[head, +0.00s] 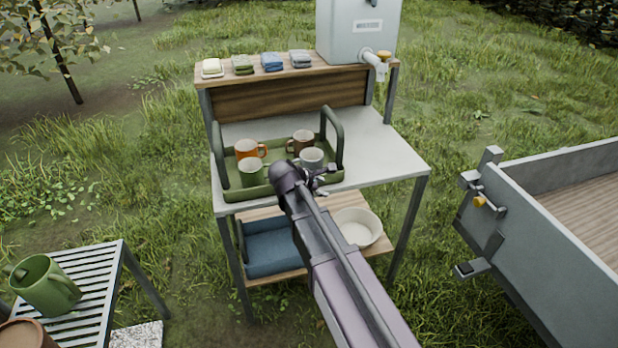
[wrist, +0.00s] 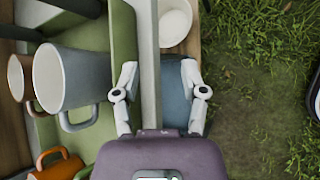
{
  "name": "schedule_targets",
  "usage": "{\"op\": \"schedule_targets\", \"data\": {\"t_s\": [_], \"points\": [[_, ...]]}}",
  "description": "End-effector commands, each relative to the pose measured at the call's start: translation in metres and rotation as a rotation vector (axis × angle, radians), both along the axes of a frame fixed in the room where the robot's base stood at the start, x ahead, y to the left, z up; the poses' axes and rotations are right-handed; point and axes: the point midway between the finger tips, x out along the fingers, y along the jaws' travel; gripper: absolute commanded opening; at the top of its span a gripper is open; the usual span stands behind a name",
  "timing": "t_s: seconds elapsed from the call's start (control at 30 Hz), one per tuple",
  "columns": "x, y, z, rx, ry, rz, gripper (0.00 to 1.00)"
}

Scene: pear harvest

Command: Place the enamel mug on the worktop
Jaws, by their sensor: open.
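The pale grey mug (head: 312,158), which looks like the enamel mug, stands upright at the right front of a green tray (head: 262,192). The tray rests on the light grey worktop (head: 385,150). In the wrist view the grey mug (wrist: 75,80) is left of my gripper (wrist: 160,72), its handle towards the bottom of the picture. My gripper (head: 322,180) is open and empty, over the tray's front edge, apart from the mug. The tray wall (wrist: 123,35) and worktop edge show by the fingers.
An orange mug (head: 247,149), a brown mug (head: 301,141) and a green mug (head: 251,172) share the tray, whose tall handle (head: 333,135) rises on the right. The worktop is bare right of the tray. A bowl (head: 358,228) sits on the lower shelf. A trailer (head: 550,235) stands right.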

Motion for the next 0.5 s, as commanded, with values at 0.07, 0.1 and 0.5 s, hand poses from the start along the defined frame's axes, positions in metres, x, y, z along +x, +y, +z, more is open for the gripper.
{"op": "schedule_targets", "data": {"t_s": [0.07,0.1,0.5], "points": [[-0.013,-0.019,-0.007,0.076,-0.011,-0.086,0.55],[-0.019,-0.027,-0.011,0.119,-0.019,-0.137,0.55],[-0.114,-0.11,-0.051,0.641,-0.098,-0.901,0.55]]}}
